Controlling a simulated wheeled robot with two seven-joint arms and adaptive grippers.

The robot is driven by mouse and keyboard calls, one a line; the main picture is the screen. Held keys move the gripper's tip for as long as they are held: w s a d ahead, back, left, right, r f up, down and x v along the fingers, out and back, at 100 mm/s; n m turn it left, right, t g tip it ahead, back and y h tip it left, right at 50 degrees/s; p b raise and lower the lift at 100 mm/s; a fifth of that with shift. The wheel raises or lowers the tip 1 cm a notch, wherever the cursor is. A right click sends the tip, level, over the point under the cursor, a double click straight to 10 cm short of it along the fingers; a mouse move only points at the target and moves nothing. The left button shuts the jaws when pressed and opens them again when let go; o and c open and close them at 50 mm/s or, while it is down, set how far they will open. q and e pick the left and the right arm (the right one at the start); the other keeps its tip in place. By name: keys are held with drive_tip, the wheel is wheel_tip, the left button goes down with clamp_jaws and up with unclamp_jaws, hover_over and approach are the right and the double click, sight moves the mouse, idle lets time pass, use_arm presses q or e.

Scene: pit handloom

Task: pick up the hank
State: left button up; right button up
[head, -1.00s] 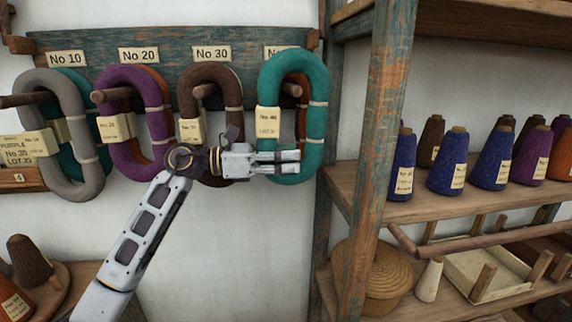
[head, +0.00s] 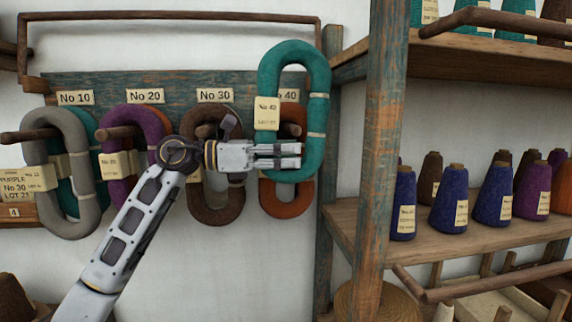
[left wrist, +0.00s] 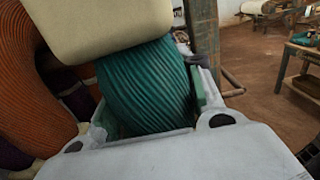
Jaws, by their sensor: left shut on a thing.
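In the left wrist view, the ribbed teal yarn (left wrist: 145,85) fills the space between the jaws, with the cream tag (left wrist: 95,25) close above. Whether the hank still touches its peg (head: 292,129) cannot be told. My right gripper is not in view.
Grey (head: 42,175), purple (head: 118,165) and brown (head: 215,205) hanks hang on pegs to the left. A wooden rack post (head: 380,150) stands close to the right, with shelves of yarn cones (head: 448,202). Bare white wall lies below the hanks.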

use_arm(q)
drive_tip(key=shift+s+d+f, duration=0.15)
drive_tip(key=shift+s, duration=0.65)
drive_tip(key=s+d+b, duration=0.3)
drive_tip(key=s, duration=1.4)
drive_tip(key=shift+d, duration=0.2)
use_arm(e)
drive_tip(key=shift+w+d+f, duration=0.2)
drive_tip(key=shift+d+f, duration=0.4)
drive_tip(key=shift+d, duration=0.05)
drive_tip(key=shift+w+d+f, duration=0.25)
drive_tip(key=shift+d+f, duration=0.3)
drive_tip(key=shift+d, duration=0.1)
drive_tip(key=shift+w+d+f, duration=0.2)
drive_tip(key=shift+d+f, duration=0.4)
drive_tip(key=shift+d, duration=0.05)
use_arm(q)
drive_tip(key=shift+w, duration=0.15)
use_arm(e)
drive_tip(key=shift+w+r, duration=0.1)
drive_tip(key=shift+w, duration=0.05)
